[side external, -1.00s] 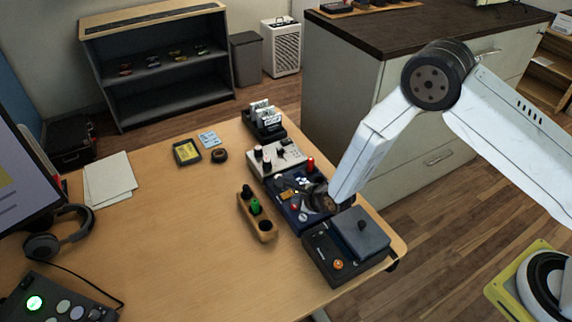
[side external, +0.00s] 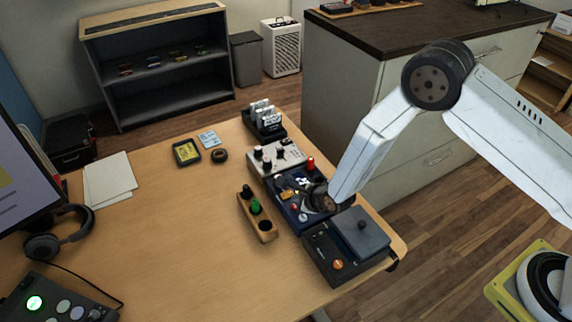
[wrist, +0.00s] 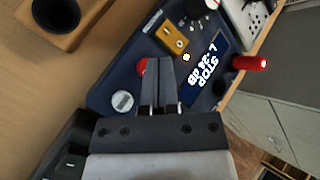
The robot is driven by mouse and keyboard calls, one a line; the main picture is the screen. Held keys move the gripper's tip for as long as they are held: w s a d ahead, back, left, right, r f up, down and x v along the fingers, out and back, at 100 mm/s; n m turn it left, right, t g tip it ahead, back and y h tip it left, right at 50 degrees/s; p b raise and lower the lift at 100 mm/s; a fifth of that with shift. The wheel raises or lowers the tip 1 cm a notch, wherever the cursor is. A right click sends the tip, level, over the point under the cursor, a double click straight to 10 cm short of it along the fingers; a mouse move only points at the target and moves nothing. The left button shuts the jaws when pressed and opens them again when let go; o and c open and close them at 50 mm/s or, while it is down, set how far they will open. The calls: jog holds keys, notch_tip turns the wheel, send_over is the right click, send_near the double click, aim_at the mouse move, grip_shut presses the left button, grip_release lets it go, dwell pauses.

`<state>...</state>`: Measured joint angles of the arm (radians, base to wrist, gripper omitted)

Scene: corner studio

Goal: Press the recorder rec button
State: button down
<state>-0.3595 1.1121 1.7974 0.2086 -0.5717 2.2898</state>
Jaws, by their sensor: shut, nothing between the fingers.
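The recorder is a dark blue box (wrist: 113,82) on the desk; it also shows in the side view (side external: 283,212). Its screen (wrist: 205,68) reads "STOP" and "L-24 dB" in the wrist view. A round red button (wrist: 143,66) on its top is partly hidden behind my fingers.
A dark box with an orange button (side external: 338,265) stands in front of the recorder, and a pale box with knobs (side external: 275,157) behind. A wooden holder (side external: 265,230) is to the left. A red post (wrist: 249,63) rises at the recorder's right. The desk's left middle is clear.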

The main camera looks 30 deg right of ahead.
jog(key=shift+f, duration=0.15)
jog(key=shift+f, duration=0.3)
dwell(0.6)
jog(key=shift+r, duration=0.45)
jog(key=shift+r, duration=0.1)
dwell(0.3)
jog(key=shift+r, duration=2.9)
